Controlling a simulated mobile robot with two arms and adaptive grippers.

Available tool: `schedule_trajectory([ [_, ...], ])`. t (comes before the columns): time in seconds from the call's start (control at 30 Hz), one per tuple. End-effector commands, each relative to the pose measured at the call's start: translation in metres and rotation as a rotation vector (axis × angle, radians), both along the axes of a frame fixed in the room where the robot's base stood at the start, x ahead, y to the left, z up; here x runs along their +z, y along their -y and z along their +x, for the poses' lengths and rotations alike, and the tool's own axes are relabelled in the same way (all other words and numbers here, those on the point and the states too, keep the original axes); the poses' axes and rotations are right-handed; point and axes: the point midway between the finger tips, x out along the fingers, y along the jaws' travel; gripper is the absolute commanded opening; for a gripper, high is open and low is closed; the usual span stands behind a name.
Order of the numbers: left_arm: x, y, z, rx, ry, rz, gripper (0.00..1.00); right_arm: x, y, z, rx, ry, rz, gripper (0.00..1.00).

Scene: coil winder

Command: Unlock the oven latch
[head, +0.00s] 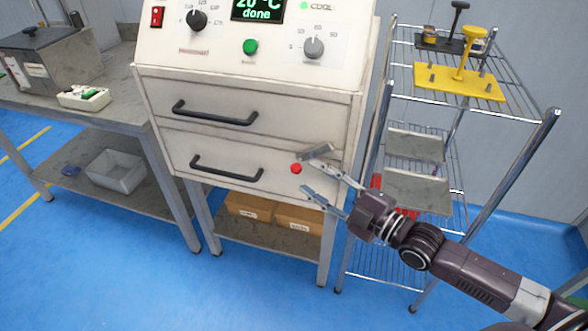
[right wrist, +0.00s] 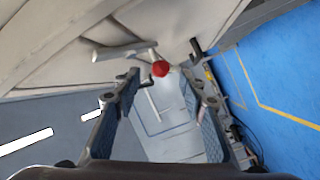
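The oven is the cream cabinet (head: 250,85) with two drawer fronts. A red round knob (head: 296,168) sits at the right of its lower drawer front, and it also shows in the right wrist view (right wrist: 160,69). A grey metal bar (right wrist: 118,49) lies beside the knob there; whether it belongs to the latch I cannot tell. My right gripper (head: 308,175) is open in front of the lower drawer's right side. In the right wrist view its spread fingers (right wrist: 168,88) have the knob between and beyond their tips, with no visible contact. My left gripper is not in view.
Black handles (head: 215,113) (head: 227,170) stick out of both drawers. A wire rack (head: 455,150) with a yellow fixture (head: 460,82) stands close at right. A grey bench (head: 125,135) with a box is at left. Cardboard boxes (head: 250,206) lie under the oven.

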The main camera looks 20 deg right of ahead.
Motion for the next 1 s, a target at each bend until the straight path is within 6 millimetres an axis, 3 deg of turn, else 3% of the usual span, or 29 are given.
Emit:
schedule_trajectory([
  [0.4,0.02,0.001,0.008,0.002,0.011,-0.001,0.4,0.0,-0.026,0.045,-0.001,0.001,0.001,0.39],
  [0.83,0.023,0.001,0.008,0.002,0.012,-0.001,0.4,-0.001,-0.03,0.051,0.0,-0.002,0.0,0.39],
  [1.0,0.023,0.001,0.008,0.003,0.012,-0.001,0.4,-0.001,-0.03,0.051,0.0,-0.001,-0.001,0.2],
])
